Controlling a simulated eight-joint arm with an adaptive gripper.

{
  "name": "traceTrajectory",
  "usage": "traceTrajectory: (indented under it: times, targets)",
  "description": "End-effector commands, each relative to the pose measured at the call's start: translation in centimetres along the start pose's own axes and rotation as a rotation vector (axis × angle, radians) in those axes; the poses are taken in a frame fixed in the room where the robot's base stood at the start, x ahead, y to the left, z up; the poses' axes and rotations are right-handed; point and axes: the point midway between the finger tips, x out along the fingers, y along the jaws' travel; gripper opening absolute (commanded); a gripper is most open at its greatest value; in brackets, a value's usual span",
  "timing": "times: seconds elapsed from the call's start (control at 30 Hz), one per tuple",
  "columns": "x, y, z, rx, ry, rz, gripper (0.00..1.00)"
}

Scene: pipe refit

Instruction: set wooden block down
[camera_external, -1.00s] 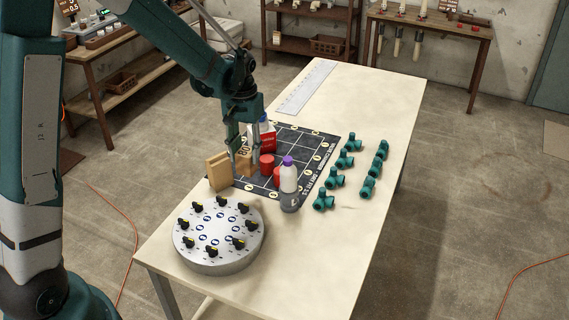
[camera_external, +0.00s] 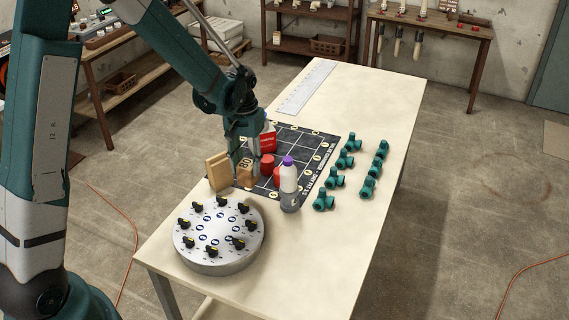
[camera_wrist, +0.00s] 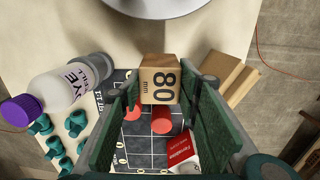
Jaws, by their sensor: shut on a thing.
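The wooden block (camera_external: 247,173), a light cube marked "80 mm", is between the fingers of my gripper (camera_external: 245,158), over the near left part of the dark grid mat (camera_external: 308,149). In the wrist view the block (camera_wrist: 160,78) sits upright between the two green finger pads of my gripper (camera_wrist: 158,95), which is shut on it. I cannot tell whether its underside touches the mat.
Wooden slabs (camera_external: 219,172) stand just left of the block. Red cylinders (camera_external: 267,164), a red-labelled box (camera_external: 268,138) and a purple-capped bottle (camera_external: 289,176) are close by. A round knob dial (camera_external: 218,237) is in front; green pipe fittings (camera_external: 335,178) lie right.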

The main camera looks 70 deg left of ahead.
Motion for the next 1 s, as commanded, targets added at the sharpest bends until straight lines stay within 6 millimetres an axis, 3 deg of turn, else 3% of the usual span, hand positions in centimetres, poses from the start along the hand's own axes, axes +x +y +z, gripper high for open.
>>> traceTrajectory:
  times: [0.2, 0.73, 1.0]
  targets:
    - [2.4, 0.0, 0.0, 0.000, 0.000, 0.000, 0.19]
    - [3.1, 0.0, 0.0, 0.000, 0.000, 0.000, 0.19]
    - [5.5, 0.0, -0.1, 0.000, 0.000, 0.000, 0.19]
